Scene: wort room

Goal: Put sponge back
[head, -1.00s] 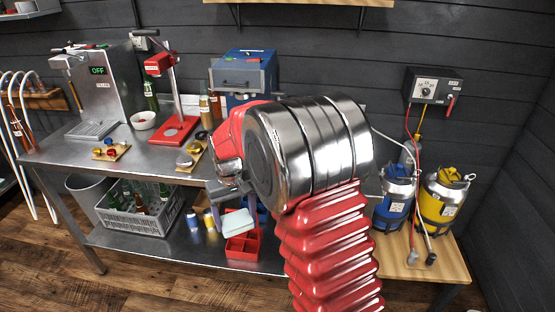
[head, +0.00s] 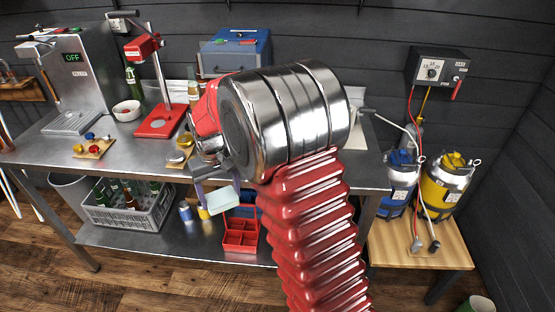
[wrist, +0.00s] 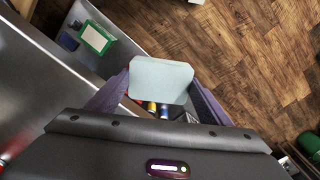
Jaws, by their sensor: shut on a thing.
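The pale blue-white sponge (head: 223,202) is held in my gripper (head: 217,186), in front of the steel bench's front edge and above the lower shelf. In the wrist view the sponge (wrist: 160,80) sits flat-faced between the two purple fingers of my gripper (wrist: 158,94). My gripper is shut on it. In the wrist view a green-rimmed pale rectangular item (wrist: 96,38) lies in a grey recess up and left of the sponge; I cannot tell exactly what it is. My arm hides part of the bench behind it in the head view.
The steel bench (head: 122,165) carries a red press (head: 160,122), a white bowl (head: 127,110) and a blue box (head: 240,50). Below are a crate of bottles (head: 130,212), small cans and a red divided tray (head: 240,236). Blue and yellow kegs (head: 447,190) stand right. Wooden floor in front is open.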

